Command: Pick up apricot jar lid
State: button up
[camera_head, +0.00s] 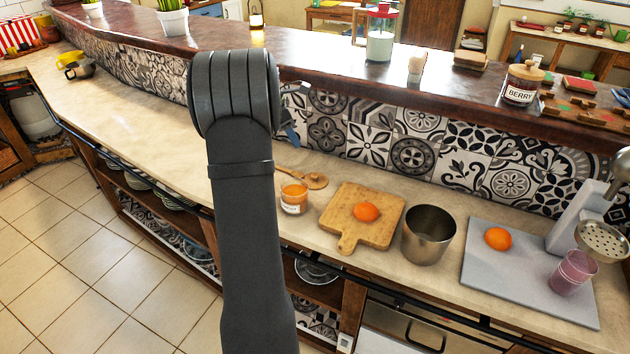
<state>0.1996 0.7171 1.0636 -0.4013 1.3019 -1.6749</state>
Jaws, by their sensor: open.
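A small glass jar of orange jam (293,198), with a pale label too small to read, stands on the counter right of my arm. Just behind it lies a round, flat wooden piece (316,181) that looks like the jar's lid. A thin wooden part extends left from it, and I cannot tell whether it is a separate spoon. My gripper (293,129) is mostly hidden behind my arm link. Only blue-grey finger parts show, open, in front of the tiled backsplash, apart from the jar and lid.
A cutting board (350,229) with an orange fruit (366,211), a metal pot (428,235) and a grey mat (480,275) stand to the right. The raised ledge (330,82) bears a berry jar (521,84). The counter at left is mostly clear.

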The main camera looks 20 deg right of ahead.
aim_at(315, 175)
jog(key=x, duration=1.6)
jog(key=shift+s+f, duration=0.1)
jog(key=shift+f, duration=0.3)
grip_shut()
